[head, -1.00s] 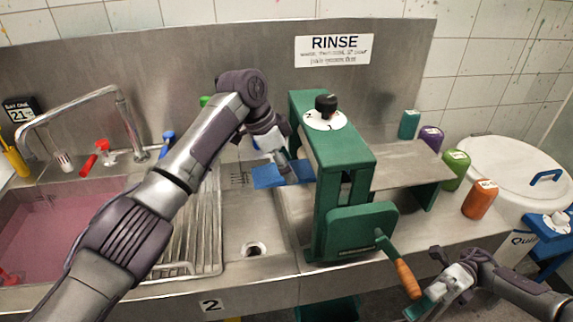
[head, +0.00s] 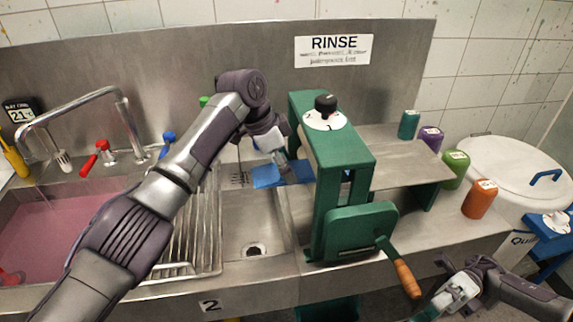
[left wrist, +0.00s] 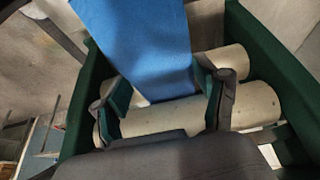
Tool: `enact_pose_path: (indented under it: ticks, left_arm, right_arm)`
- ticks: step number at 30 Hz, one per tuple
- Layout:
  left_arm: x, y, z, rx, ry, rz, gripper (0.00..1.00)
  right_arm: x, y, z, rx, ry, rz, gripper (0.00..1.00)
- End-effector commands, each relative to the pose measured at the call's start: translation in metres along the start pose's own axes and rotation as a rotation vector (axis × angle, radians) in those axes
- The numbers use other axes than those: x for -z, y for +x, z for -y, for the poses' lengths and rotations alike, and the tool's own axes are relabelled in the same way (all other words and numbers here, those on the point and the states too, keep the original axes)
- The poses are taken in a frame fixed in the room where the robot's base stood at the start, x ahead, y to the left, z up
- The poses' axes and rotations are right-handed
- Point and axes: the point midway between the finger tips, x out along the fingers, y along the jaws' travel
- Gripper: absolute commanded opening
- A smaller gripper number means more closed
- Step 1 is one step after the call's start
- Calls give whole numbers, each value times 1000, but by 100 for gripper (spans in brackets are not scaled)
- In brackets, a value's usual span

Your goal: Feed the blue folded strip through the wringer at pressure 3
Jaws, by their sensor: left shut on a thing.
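The blue folded strip (head: 266,176) is on the left side of the green wringer (head: 345,160), partly hidden by my left arm. My left gripper (head: 284,166) is shut on the strip beside the wringer. In the left wrist view, the strip (left wrist: 140,35) runs down between my left fingertips (left wrist: 163,98) against two pale rollers (left wrist: 235,105); whether its end is between them is unclear. A little blue shows through the wringer frame. The pressure dial (head: 325,121) shows a 1 near its front. My right gripper (head: 455,292) is right of the crank handle (head: 408,279), apart from it.
A sink with pink liquid (head: 75,225) and a ribbed drainboard (head: 185,235) lie left. A bare metal shelf (head: 405,165) extends right of the wringer. Several coloured canisters, including an orange one (head: 480,199), stand near a white lidded drum (head: 510,165).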

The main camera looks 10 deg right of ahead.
Motion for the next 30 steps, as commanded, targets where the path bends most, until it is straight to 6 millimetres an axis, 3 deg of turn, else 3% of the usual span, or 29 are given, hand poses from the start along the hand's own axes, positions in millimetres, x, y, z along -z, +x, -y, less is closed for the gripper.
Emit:
enact_pose_path:
  ticks: [14, 15, 19, 30]
  left_arm:
    - [4, -1, 3, 13, -5, -5, 5]
    - [4, -2, 3, 13, -4, -5, 78]
    - [4, -1, 2, 9, -3, -4, 100]
    - [4, 1, 1, 4, -1, -2, 100]
  right_arm:
    - [0, 0, 0, 0, 0, 0, 73]
    - [0, 0, 0, 0, 0, 0, 73]
    - [0, 0, 0, 0, 0, 0, 73]
    - [0, 0, 0, 0, 0, 0, 73]
